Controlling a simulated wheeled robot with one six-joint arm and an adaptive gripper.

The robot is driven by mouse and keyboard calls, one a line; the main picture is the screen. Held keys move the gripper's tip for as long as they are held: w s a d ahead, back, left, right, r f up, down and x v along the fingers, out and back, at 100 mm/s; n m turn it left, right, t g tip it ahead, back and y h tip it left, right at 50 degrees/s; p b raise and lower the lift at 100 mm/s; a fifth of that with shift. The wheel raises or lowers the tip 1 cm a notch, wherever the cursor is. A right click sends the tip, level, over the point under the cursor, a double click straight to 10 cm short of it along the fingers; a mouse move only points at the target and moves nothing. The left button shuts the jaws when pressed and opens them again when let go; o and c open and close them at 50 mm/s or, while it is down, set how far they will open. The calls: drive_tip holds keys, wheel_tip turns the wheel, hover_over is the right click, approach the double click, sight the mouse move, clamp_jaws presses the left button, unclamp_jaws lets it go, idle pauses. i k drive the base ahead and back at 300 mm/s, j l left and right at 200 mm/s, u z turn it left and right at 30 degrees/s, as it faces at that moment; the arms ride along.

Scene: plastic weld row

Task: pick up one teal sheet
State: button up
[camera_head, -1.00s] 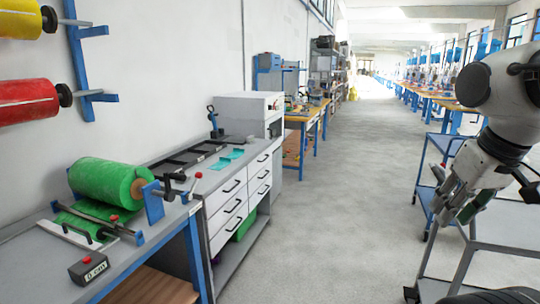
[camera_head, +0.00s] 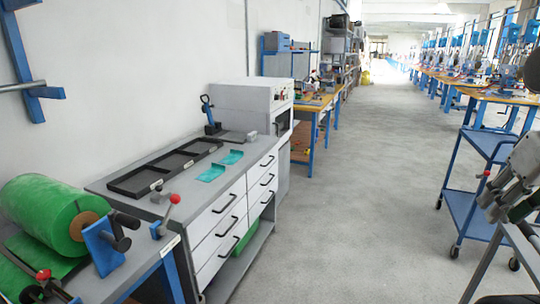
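Two teal sheets lie flat on the grey top of the white drawer cabinet. The nearer teal sheet (camera_head: 211,173) lies to the right of a black divided tray (camera_head: 150,178). The farther teal sheet (camera_head: 232,157) lies just behind it, closer to the cabinet's back end. My gripper (camera_head: 508,190) is partly in view at the right edge, far from the sheets and over the floor side. Its fingers are partly cut off and I cannot tell whether they are apart.
A green film roll (camera_head: 55,215) sits on a bench at the near left. The white drawer cabinet (camera_head: 225,222) has several black handles. A white machine (camera_head: 245,105) stands behind the sheets. A blue cart (camera_head: 465,210) stands at the right. The grey floor (camera_head: 350,200) between is clear.

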sight(235, 155)
drive_tip(key=i, duration=2.3)
drive_tip(key=i+u, duration=0.25)
drive_tip(key=u, duration=0.15)
drive_tip(key=i+l+u, duration=0.15)
drive_tip(key=u, duration=0.2)
drive_tip(key=i+l+u, duration=0.15)
drive_tip(key=i+u, duration=0.25)
drive_tip(key=k+u, duration=0.1)
drive_tip(key=u, duration=0.4)
